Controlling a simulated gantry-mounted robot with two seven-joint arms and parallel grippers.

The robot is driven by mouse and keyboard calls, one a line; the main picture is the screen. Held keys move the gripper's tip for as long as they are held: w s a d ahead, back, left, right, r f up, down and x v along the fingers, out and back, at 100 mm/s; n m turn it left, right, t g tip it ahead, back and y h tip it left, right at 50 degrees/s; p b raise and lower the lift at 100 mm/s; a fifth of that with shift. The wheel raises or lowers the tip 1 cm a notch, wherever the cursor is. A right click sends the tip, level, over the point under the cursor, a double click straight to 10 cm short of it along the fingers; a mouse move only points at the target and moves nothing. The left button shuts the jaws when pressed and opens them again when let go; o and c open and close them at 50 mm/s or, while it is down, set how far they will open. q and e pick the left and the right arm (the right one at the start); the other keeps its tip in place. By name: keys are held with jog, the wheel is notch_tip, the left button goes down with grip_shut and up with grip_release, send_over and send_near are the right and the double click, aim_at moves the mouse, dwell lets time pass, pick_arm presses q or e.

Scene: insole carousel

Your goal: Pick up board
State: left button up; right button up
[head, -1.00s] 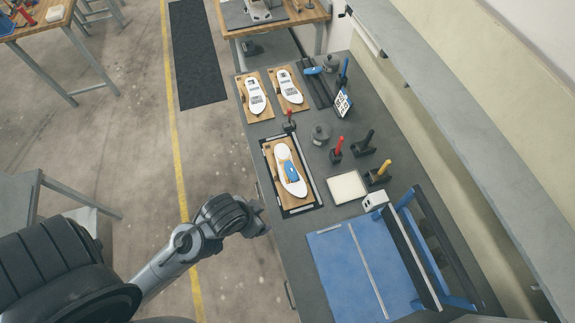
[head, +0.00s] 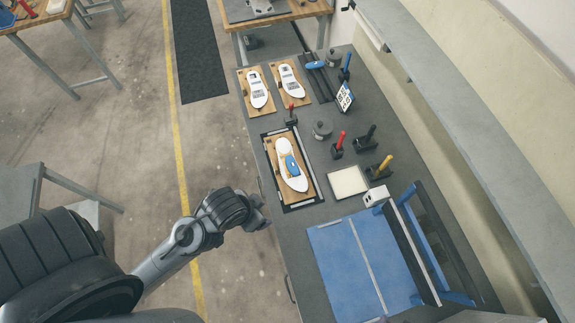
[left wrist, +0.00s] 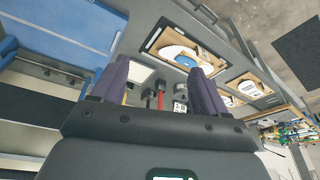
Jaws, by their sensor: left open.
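Three wooden boards, each with a white insole, lie on the grey workbench. One board (head: 285,192) sits in a black frame, and its insole (head: 285,152) has a blue patch. Two more boards, the left one (head: 249,100) and the right one (head: 300,102), lie side by side at the far end of the bench. My left gripper (head: 262,213) is at the bench's near left edge, apart from the framed board. In the left wrist view my left gripper (left wrist: 158,78) has its two dark fingers spread with nothing between them. My right gripper is not seen.
A blue mat (head: 350,265) with a black and blue rack covers the near bench. A shelf (head: 460,130) runs along the wall.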

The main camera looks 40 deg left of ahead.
pick_arm(q)
jog(key=shift+o, duration=0.4)
jog(key=shift+o, duration=1.4)
